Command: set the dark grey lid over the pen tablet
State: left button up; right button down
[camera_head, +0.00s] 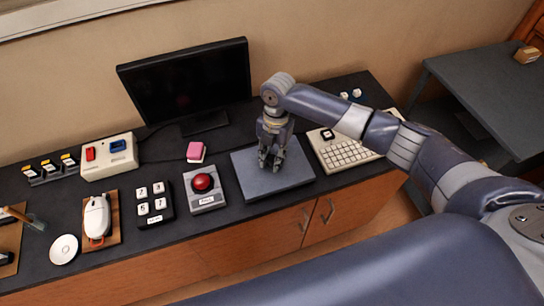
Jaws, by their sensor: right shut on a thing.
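The dark grey lid (298,177) is a flat, square slab on or just above the dark counter, between the red button box and the white keyboard. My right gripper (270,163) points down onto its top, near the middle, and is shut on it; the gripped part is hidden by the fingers. No pen tablet shows; whatever lies under the lid is hidden. I cannot tell whether the lid rests flat on something. My left gripper is not in view.
The red button box (207,200) stands close left of the lid and the white keyboard (345,153) close right. A black monitor (185,82) stands behind. A pink block (195,151), a number keypad (153,204) and a mouse on a board (97,218) are further left.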

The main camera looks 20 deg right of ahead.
jog(key=shift+f, duration=0.4)
jog(key=c, duration=1.3)
grip_release()
jog(key=o, duration=0.5)
jog(key=shift+r, duration=0.1)
jog(key=shift+r+p, duration=3.15)
jog(key=shift+r, duration=0.3)
